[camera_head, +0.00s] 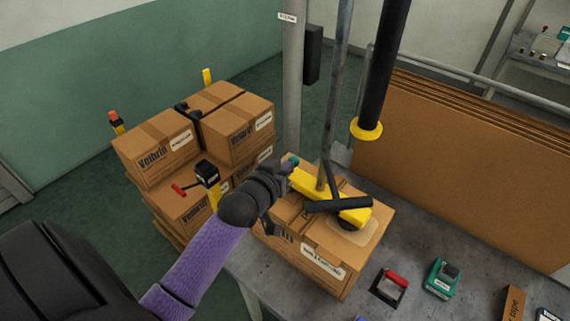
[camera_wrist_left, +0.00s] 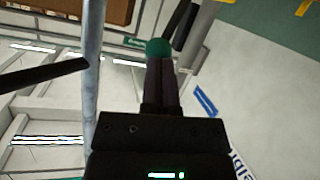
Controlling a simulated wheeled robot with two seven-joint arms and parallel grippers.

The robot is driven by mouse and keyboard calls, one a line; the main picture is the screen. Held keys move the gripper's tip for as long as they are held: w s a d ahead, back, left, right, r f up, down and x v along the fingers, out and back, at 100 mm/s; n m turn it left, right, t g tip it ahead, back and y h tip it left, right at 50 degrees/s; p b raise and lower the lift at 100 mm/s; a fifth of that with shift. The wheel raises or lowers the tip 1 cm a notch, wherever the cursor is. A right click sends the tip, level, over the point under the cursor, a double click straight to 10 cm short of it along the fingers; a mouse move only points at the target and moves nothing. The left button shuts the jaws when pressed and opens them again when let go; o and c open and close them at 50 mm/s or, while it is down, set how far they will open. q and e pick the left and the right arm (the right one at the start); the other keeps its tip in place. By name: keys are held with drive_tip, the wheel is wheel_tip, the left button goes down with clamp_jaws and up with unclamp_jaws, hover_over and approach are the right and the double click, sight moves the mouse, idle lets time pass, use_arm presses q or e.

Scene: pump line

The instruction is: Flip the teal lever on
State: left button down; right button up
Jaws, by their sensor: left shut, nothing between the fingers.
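The teal lever shows as a small rounded teal knob (camera_head: 293,161) at the left end of a yellow lifting head (camera_head: 318,190). The head rests on top of a cardboard box (camera_head: 308,254) and has a black handle bar (camera_head: 338,204). My left gripper (camera_head: 287,169) is shut and empty, its fingertips right at the knob. In the left wrist view the closed fingers (camera_wrist_left: 159,72) point at the teal knob (camera_wrist_left: 158,47), which appears just past their tips. I cannot tell whether they touch. The lever's shaft is mostly hidden. My right gripper is not in view.
Stacked cardboard boxes (camera_head: 236,128) stand left of the table. A grey tube (camera_head: 338,90) rises from the lifting head, and a black hanging tube with a yellow ring (camera_head: 367,128) is nearby. A green device (camera_head: 441,279) lies on the grey table (camera_head: 400,245). Cardboard sheets (camera_head: 460,165) lean behind.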

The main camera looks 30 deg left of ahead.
use_arm(q)
drive_tip(key=w+a+n+g+h+p, duration=0.1)
drive_tip(key=p, duration=0.1)
drive_tip(key=w+a+r+g+h+p, duration=0.1)
drive_tip(key=w+g+p, duration=0.1)
drive_tip(key=w+a+r+n+g+p, duration=0.1)
drive_tip(key=g+p, duration=0.1)
drive_tip(key=shift+w+a+n+h+p, duration=0.2)
drive_tip(key=shift+a+n+h+p, duration=0.1)
drive_tip(key=shift+a+h+p, duration=0.1)
drive_tip(key=shift+g, duration=0.3)
drive_tip(key=shift+d, duration=0.1)
drive_tip(key=shift+s+r, duration=0.1)
drive_tip(key=shift+r, duration=0.05)
drive_tip(key=shift+r+p, duration=0.65)
drive_tip(key=shift+p, duration=0.25)
drive_tip(key=shift+r, duration=0.1)
